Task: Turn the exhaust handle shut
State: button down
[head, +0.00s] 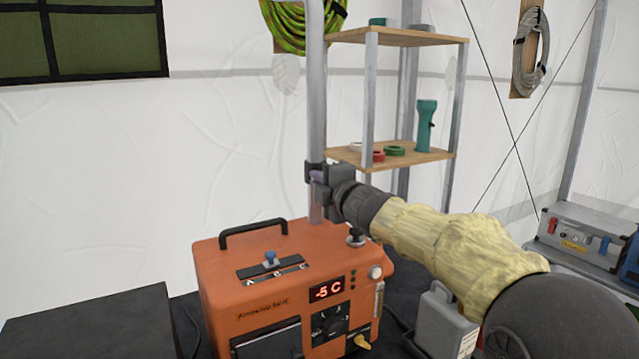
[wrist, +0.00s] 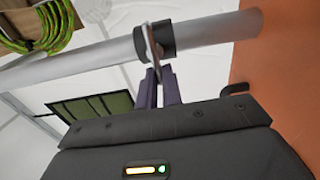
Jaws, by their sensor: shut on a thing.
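The exhaust pipe (head: 317,100) is a grey upright tube behind the orange heater (head: 222,295). A black collar (head: 311,168) sits around the pipe just above the heater's top; it also shows in the wrist view (wrist: 166,35). A thin, flat exhaust handle (wrist: 152,48) stands out at the collar in the wrist view. My gripper (wrist: 161,76) has its purple fingers shut on this handle. In the head view my gripper (head: 319,177) reaches the collar from the right and hides the handle.
The heater has a black carry handle (head: 253,232), a blue-topped lever (head: 270,258) and a display (head: 328,290) reading -5 C. A wooden-shelved rack (head: 400,155) stands behind my arm. A black box (head: 90,325) is at lower left. A grey case (head: 580,240) is at right.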

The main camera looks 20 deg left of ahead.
jog(key=shift+f, duration=0.1)
jog(key=c, duration=1.6)
grip_release()
jog(key=shift+o, duration=0.2)
jog(key=b+v, duration=0.1)
jog(key=v, duration=1.6)
jog(key=shift+s+b, duration=0.25)
jog(key=shift+b, duration=0.05)
jog(key=shift+d, duration=0.1)
